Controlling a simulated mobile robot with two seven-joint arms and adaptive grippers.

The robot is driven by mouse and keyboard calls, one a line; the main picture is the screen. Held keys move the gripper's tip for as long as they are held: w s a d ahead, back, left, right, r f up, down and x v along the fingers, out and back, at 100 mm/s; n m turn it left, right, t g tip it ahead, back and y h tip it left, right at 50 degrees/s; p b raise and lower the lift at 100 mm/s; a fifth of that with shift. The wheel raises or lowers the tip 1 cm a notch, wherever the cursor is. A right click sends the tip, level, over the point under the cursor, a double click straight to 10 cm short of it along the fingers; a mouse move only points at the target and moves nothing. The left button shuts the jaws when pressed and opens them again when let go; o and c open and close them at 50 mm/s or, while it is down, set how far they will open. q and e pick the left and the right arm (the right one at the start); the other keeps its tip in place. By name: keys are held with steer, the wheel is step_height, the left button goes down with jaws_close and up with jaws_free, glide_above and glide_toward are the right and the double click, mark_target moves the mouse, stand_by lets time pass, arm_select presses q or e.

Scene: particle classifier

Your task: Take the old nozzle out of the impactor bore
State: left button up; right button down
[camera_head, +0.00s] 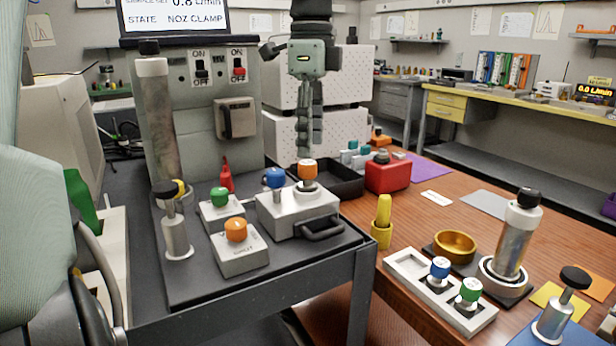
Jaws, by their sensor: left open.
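The impactor block (296,213) is a pale grey block with a dark front handle, on the dark bench at centre. An orange-topped nozzle (308,170) stands upright at its right side, its lower part hidden in the bore. A blue knob (274,178) stands at the block's left side. My right gripper is not in view. The screen (172,17) reads "NOZ CLAMP".
Blocks with a green knob (220,197) and an orange knob (236,230) stand left of the impactor. A white rack (408,264) holds blue- and green-topped pieces. A red box (388,174) and dark tray (340,180) lie behind. A tall cylinder (158,120) stands at left.

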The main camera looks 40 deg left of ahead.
mark_target(308, 163)
arm_select(q)
steer(key=f, duration=0.4)
steer(key=shift+s+a+f+p, duration=0.2)
steer(key=shift+f+p, duration=0.1)
steer(key=shift+f, duration=0.4)
steer(key=shift+w, duration=0.1)
steer(key=shift+c, duration=1.2)
jaws_close()
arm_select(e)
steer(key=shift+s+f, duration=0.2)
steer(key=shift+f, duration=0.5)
